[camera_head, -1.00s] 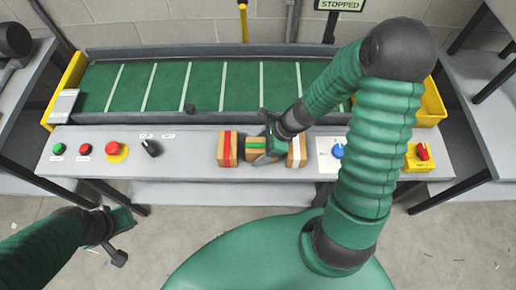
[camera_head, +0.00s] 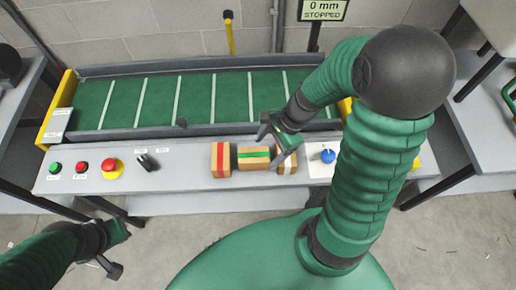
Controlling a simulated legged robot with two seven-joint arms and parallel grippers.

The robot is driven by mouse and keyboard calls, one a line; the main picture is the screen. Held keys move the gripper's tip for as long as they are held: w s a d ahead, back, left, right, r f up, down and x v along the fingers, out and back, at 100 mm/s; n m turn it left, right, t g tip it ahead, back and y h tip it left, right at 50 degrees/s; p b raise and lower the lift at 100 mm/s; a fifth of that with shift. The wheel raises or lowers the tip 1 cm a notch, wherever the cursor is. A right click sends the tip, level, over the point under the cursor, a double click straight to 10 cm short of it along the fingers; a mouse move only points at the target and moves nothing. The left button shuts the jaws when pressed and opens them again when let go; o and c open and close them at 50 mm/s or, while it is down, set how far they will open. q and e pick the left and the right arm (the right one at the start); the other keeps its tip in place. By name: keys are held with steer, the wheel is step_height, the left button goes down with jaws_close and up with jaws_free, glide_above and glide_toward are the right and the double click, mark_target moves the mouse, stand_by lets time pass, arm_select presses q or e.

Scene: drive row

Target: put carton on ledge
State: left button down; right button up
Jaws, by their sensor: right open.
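Three brown cartons stand in a row on the grey ledge (camera_head: 190,172) in front of the belt: one with a red stripe (camera_head: 220,159), one with a green stripe (camera_head: 253,158), and one with a pale stripe (camera_head: 286,166). The last is partly hidden by my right gripper. My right gripper (camera_head: 276,139) is open and empty, above and behind the green-striped and pale-striped cartons. My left gripper (camera_head: 119,252) is at the lower left, in front of the ledge, open and empty, far from the cartons.
The green conveyor belt (camera_head: 195,98) behind the ledge is empty. A sign (camera_head: 323,10) reads 0 mm STOPPED. Green, red and large red buttons (camera_head: 112,167) and a black switch (camera_head: 147,162) sit left on the ledge. A blue knob (camera_head: 328,156) is to the right.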

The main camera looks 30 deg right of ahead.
steer(key=a+r+n+h, duration=0.1)
steer(key=a+n+h, duration=0.3)
steer(key=n, duration=1.5)
steer(key=shift+a+r+t, duration=0.35)
steer(key=shift+a+t, duration=0.05)
steer(key=shift+a, duration=0.55)
steer(key=shift+s+a, duration=0.1)
steer(key=shift+a, duration=0.15)
steer(key=shift+d, duration=0.15)
